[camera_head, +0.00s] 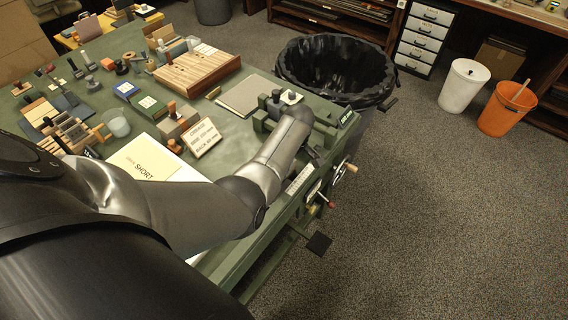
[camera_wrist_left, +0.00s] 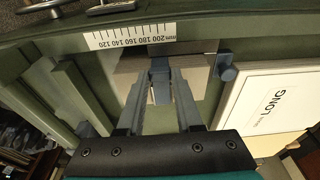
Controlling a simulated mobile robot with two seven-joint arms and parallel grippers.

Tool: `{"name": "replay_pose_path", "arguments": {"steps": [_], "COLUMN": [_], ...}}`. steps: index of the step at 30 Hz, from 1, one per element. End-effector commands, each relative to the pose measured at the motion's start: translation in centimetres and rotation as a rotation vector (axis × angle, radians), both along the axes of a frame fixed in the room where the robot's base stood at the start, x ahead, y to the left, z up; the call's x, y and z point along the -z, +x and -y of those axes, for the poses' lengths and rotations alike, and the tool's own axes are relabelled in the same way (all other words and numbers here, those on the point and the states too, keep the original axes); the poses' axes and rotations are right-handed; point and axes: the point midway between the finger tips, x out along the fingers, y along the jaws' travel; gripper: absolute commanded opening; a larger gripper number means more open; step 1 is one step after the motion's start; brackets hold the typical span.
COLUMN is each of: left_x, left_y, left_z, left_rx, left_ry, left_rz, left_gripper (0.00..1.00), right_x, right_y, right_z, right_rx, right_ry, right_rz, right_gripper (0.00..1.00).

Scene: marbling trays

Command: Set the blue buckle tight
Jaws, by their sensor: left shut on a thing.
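My left gripper (camera_wrist_left: 161,70) is shut on a small blue-grey piece in the left wrist view, which looks like the blue buckle (camera_wrist_left: 160,90). The piece stands between the two fingers, over a pale grey block (camera_wrist_left: 196,72) on the green bench. In the head view my left arm reaches across the bench to its right end; the fingers and the held piece are hidden behind the wrist. Whether the buckle is tight cannot be seen. My right gripper is in neither view.
A ruler strip (camera_wrist_left: 130,36) runs along the bench edge. In the head view a SHORT card (camera_head: 142,165), a slatted wooden block (camera_head: 196,70) and small tools crowd the bench. A black-lined bin (camera_head: 335,68) stands beyond it.

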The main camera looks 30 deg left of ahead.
Motion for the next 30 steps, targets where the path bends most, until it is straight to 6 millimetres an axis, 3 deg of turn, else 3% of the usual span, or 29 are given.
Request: {"name": "replay_pose_path", "arguments": {"steps": [6, 7, 15, 24, 30], "left_x": [0.1, 0.1, 0.1, -0.2, -2.4], "left_y": [-0.1, -0.1, 0.0, 0.0, 0.0], "left_z": [0.0, 0.0, 0.0, 0.0, 0.4], "left_rx": [0.0, 0.0, 0.0, 0.0, 0.0], "left_ry": [0.0, 0.0, 0.0, 0.0, -0.001], "left_rz": [-0.001, -0.001, -0.001, 0.001, 0.002], "left_gripper": [0.0, 0.35, 0.65, 0.65, 0.65], "right_x": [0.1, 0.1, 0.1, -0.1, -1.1], "right_y": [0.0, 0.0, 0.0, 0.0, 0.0], "right_z": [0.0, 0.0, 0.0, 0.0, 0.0], "right_rx": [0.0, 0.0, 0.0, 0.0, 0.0], "right_ry": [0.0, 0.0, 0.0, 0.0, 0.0], "right_rz": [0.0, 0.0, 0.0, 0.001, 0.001], "right_gripper": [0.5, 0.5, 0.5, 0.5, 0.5]}}
